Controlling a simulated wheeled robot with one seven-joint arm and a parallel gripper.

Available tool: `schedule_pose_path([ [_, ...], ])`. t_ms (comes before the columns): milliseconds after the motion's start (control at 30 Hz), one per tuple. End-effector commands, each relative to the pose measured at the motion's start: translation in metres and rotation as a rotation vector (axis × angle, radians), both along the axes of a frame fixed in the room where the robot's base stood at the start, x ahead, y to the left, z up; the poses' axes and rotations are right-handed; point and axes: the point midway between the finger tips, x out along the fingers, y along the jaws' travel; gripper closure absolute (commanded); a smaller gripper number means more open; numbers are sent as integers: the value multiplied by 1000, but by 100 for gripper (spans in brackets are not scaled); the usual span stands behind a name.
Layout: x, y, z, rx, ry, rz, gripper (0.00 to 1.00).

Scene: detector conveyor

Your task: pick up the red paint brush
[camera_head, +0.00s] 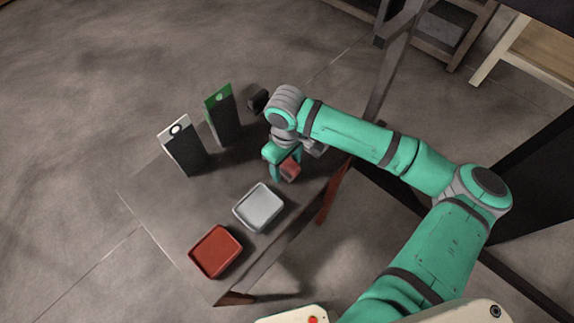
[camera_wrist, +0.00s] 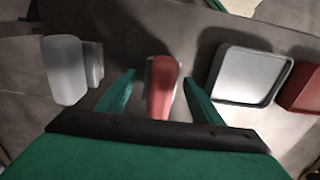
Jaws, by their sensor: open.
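The red paint brush (camera_wrist: 161,92) shows in the wrist view as a red, elongated shape with a pale grey edge around its far end. It lies between the two green fingers of my gripper (camera_wrist: 159,77), which stand apart on either side with a gap to each. In the head view, a small red part of it (camera_head: 291,170) shows beside my gripper (camera_head: 282,168) near the table's right side. The arm and gripper hide the rest there. I cannot tell how high the fingers are above the tabletop.
A light grey tray (camera_head: 240,216) and a red tray (camera_head: 194,258) lie toward the table's near end. Two upright dark panels, one green-topped (camera_head: 222,118) and one white-topped (camera_head: 185,152), stand along the far left edge. A small dark object (camera_head: 258,100) stands behind my gripper.

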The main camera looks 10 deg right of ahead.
Motion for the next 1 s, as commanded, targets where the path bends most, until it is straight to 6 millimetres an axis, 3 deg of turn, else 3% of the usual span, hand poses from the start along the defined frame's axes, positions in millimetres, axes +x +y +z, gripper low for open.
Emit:
schedule_pose_path([
  [367, 0, 0, -10, 0, 0, 0, 40],
  [567, 0, 0, -10, 0, 0, 0, 87],
  [1000, 0, 0, -3, 1, -2, 0, 91],
])
